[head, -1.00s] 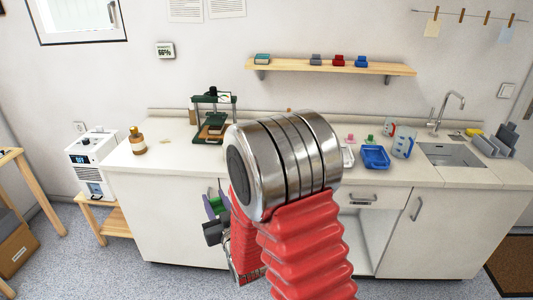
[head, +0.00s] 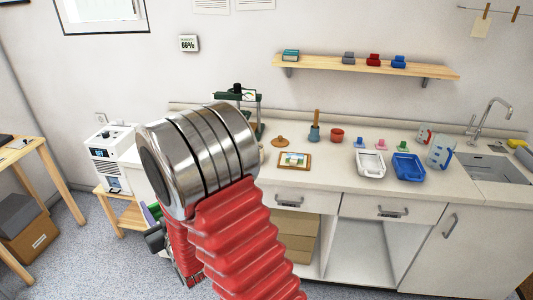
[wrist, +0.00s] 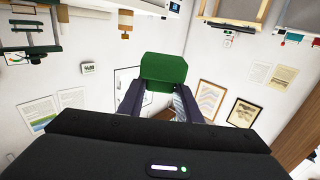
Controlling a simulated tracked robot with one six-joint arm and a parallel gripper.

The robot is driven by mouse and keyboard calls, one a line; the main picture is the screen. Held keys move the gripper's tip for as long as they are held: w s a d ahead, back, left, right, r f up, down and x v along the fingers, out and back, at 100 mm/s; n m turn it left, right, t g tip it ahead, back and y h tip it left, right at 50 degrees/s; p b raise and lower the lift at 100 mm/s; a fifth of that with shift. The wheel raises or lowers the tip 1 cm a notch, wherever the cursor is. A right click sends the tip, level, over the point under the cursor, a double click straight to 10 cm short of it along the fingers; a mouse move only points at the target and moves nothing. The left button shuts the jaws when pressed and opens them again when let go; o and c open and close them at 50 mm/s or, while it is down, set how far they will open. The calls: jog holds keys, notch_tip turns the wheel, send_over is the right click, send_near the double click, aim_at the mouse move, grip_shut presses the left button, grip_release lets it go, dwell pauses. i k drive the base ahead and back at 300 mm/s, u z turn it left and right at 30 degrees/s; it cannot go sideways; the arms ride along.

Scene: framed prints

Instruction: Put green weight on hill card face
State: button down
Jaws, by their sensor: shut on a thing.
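My gripper (wrist: 158,100) is shut on the green weight (wrist: 163,70), a green block held between its two dark fingers in the wrist view. In the head view my arm hides most of the gripper; a bit of green and purple shows low at the left, in front of the cabinets. A small wood-framed card with a landscape picture (head: 294,160), which looks like the hill card, lies flat on the counter, right of my arm. Nothing visible lies on it. The gripper is well apart from it.
On the counter (head: 330,175) are a round wooden lid (head: 280,141), a mortar (head: 314,133), a red pot (head: 337,135), a white tray (head: 371,165) and a blue tray (head: 408,167). A green press (head: 240,97) stands behind my arm. A shelf (head: 370,67) hangs above.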

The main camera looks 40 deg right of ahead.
aim_at(295, 155)
jog(key=u, duration=0.1)
jog(key=i, duration=1.35)
jog(key=z, duration=0.8)
